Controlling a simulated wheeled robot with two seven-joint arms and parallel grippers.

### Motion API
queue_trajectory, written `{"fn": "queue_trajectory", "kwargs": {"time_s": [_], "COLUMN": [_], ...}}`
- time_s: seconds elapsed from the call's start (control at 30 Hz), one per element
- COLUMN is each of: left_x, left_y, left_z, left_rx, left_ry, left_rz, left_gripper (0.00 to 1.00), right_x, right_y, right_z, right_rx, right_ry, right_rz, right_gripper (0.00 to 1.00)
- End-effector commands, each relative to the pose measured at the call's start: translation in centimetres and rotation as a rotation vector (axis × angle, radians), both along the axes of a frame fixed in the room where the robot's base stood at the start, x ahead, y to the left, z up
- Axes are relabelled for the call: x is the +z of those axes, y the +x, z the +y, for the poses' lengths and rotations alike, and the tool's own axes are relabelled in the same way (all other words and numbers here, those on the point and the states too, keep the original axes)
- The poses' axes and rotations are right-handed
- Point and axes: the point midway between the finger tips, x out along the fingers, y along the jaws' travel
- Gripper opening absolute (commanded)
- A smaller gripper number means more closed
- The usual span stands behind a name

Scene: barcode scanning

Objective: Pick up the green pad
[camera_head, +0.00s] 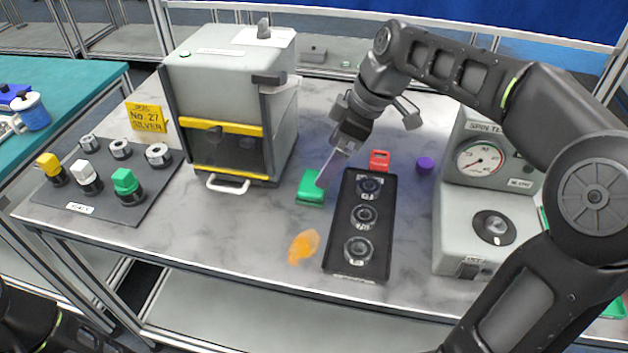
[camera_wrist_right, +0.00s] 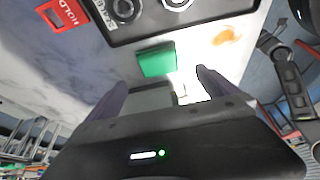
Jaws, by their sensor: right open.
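The green pad (camera_head: 311,188) lies flat on the marbled table, between the grey cabinet and the black tray. My right gripper (camera_head: 324,173) reaches down over it from the upper right, its tip at the pad's right side in the head view. In the right wrist view the green pad (camera_wrist_right: 157,60) shows whole, beyond the fingertips and roughly between them. The right gripper (camera_wrist_right: 160,84) is open, with nothing between its fingers. Part of my dark left arm shows at the lower left of the head view; its jaws cannot be made out.
The black tray (camera_head: 341,238) with several round dials lies just right of the pad. A red tag (camera_head: 379,160) and a purple cap (camera_head: 425,164) lie behind it. The grey cabinet (camera_head: 205,90) stands left, the gauge machine (camera_head: 452,225) right. An orange patch (camera_head: 303,247) is in front.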

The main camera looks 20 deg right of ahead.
Motion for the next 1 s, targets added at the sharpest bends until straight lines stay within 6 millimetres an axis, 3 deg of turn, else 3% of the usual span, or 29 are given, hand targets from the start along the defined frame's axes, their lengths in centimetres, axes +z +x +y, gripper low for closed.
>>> {"fn": "queue_trajectory", "kwargs": {"time_s": [0.37, 0.73, 1.0], "left_x": [0.1, 0.2, 0.9], "left_y": [0.0, 0.0, 0.0], "left_z": [0.0, 0.0, 0.0], "left_rx": [0.000, 0.000, 0.000], "left_ry": [0.000, 0.000, 0.000], "left_rz": [0.000, -0.001, 0.000], "left_gripper": [0.80, 0.80, 0.80], "right_x": [-2.4, -2.8, -6.1], "right_y": [0.6, 0.8, 1.8], "right_z": [0.8, 0.9, 2.1], "right_rx": [0.001, 0.001, 0.001], "right_ry": [0.000, 0.000, 0.001], "right_rz": [0.002, 0.002, 0.004], "right_gripper": [0.98, 0.98, 0.98]}}
